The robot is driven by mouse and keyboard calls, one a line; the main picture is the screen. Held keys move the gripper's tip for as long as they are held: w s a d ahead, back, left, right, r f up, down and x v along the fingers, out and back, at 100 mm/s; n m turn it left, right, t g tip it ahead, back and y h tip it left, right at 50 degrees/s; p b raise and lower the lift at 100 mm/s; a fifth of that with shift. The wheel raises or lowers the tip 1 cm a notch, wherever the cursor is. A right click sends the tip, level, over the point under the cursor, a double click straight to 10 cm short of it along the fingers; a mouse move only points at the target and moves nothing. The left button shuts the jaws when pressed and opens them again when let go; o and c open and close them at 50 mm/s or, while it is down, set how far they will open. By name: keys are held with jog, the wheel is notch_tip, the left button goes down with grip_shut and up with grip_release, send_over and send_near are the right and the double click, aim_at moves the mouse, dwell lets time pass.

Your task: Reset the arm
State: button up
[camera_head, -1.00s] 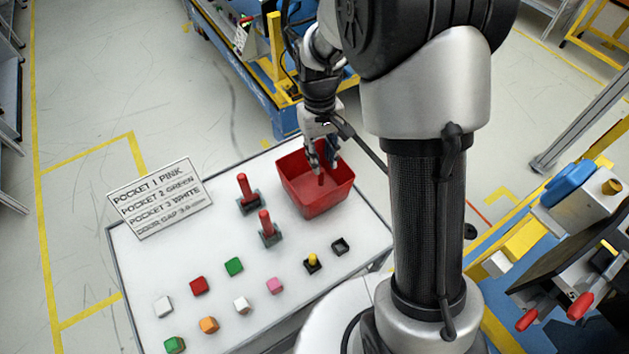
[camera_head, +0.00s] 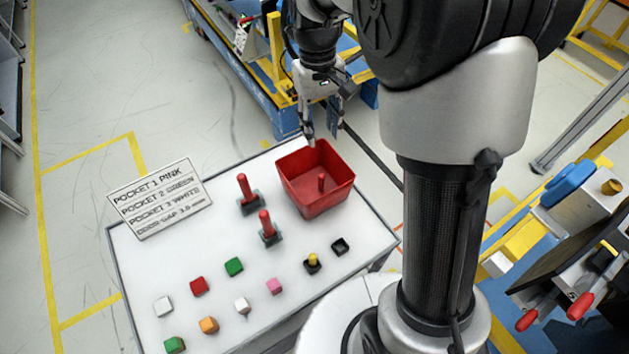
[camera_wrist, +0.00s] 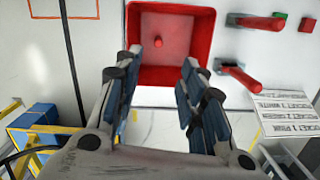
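My gripper (camera_head: 322,122) is raised above the far edge of the white table, just behind the red bin. In the wrist view its two blue-padded fingers (camera_wrist: 160,100) stand apart with nothing between them, so it is open and empty. The red bin (camera_head: 333,203) stands at the table's back right, and it also shows in the wrist view (camera_wrist: 203,77). A red peg (camera_head: 321,183) is upright inside the bin, apart from my fingers.
Two red handles (camera_head: 243,186) (camera_head: 266,224) stand in dark bases left of the bin. A sign (camera_head: 155,198) and several coloured cubes (camera_head: 199,286) are on the table (camera_head: 140,262). A blue-and-yellow cart (camera_head: 268,95) stands behind my gripper. A panel with red handles (camera_head: 580,305) is at right.

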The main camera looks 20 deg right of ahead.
jog(key=shift+w+r, duration=0.15)
jog(key=shift+r, duration=1.2)
jog(key=s+r+m+t, duration=0.1)
jog(key=s+r+t, duration=0.2)
jog(key=s+r, duration=0.7)
jog(key=s+f+t, duration=0.3)
jog(key=s, duration=0.9)
jog(key=shift+s+f+m, duration=0.15)
jog(key=shift+s+m, duration=0.2)
jog(key=shift+m, duration=0.05)
jog(key=shift+d, duration=0.1)
